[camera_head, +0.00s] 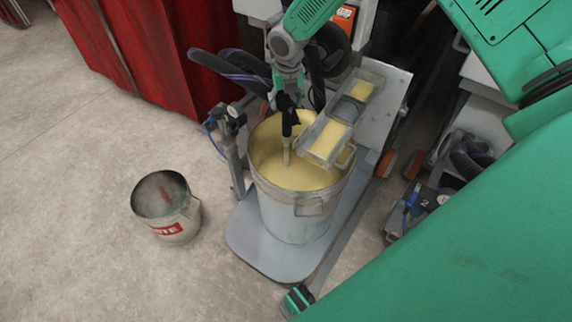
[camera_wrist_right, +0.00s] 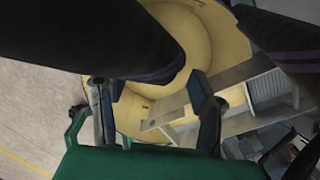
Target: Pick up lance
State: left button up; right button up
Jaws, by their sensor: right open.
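The lance (camera_head: 288,125), a slim black rod with a pale lower end, stands nearly upright in the bucket (camera_head: 300,215) of yellow coating. My right gripper (camera_head: 287,84) appears at the upper end of the lance, at the bucket's far side; the details there are small and dark. In the right wrist view my gripper (camera_wrist_right: 155,105) has its two fingers apart over the yellow-coated bucket (camera_wrist_right: 130,110), with nothing seen between them but bucket and tray behind. I cannot make out the lance in that view. My left gripper is not in view.
A metal tray (camera_head: 308,146) with yellow coating overhangs the bucket's right side. Dark purple-striped curved parts (camera_head: 238,68) flank my right wrist and block part of the wrist view. A small waste bucket (camera_head: 182,212) stands on open floor at left; a post (camera_head: 232,150) stands beside the large bucket.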

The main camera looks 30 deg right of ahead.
aim_at(287, 117)
jog(key=shift+w+d+f, duration=0.1)
jog(key=shift+d+f, duration=0.15)
jog(key=shift+f, duration=0.8)
jog(key=f+b, duration=0.2)
jog(key=f, duration=0.1)
jog(key=f+b, duration=0.1)
jog(key=f, duration=0.1)
jog(key=shift+w, duration=0.3)
jog(key=shift+r, duration=0.15)
jog(key=shift+d, duration=0.1)
grip_shut()
